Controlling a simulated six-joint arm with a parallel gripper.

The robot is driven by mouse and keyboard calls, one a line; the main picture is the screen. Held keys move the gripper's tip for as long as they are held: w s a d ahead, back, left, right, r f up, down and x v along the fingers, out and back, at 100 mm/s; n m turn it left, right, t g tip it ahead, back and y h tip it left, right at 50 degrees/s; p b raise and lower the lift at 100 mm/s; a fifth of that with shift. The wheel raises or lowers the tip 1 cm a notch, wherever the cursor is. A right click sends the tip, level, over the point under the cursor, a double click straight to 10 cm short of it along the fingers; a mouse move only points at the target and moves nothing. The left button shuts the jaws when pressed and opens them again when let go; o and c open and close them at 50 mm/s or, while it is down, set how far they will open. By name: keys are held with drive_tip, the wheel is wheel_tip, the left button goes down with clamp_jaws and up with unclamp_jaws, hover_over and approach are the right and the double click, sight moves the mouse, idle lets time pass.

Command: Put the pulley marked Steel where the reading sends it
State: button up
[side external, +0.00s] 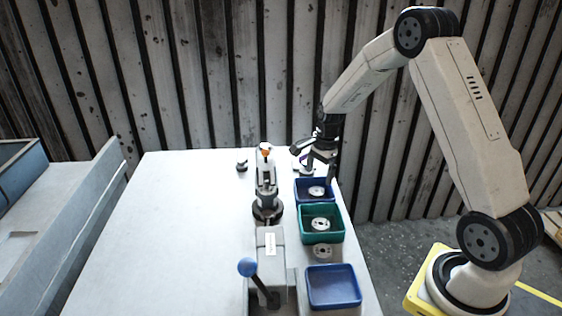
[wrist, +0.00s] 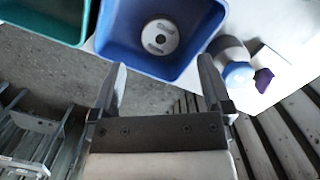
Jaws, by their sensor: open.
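Several grey disc pulleys are in view; I cannot read which is marked Steel. In the side view one pulley (side external: 317,191) lies in the far blue bin (side external: 300,189), one (side external: 320,224) in the teal bin (side external: 342,230), and one (side external: 322,252) on the table in front of the teal bin. The wrist view shows a pulley (wrist: 159,36) with small unreadable print flat in a blue bin (wrist: 118,52). My gripper (side external: 316,157) is open and empty, above the table's back right by the far blue bin. Its spread fingers (wrist: 161,80) show in the wrist view. No reading is legible.
A grey fixture (side external: 272,245) with a blue-knobbed lever (side external: 247,267) stands mid-table. An empty blue bin (side external: 333,288) is at the front. A small grey part (side external: 242,165) sits at the back. A grey cylinder (wrist: 232,57) and a purple item (wrist: 263,80) are near the bin. The table's left is clear.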

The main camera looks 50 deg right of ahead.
drive_tip(key=shift+s+d+r, duration=0.1)
drive_tip(key=shift+d+r, duration=0.1)
drive_tip(key=shift+r, duration=1.3)
drive_tip(key=shift+d+r, duration=0.15)
drive_tip(key=shift+r, duration=1.3)
drive_tip(key=shift+a, duration=0.1)
drive_tip(key=s+a+n+t+h, duration=0.1)
drive_tip(key=s+a+n+t, duration=0.1)
drive_tip(key=s+a+n, duration=1.2)
drive_tip(key=a+n, duration=0.4)
drive_tip(key=n, duration=0.2)
drive_tip(key=shift+s, duration=0.2)
drive_tip(key=shift+a, duration=0.1)
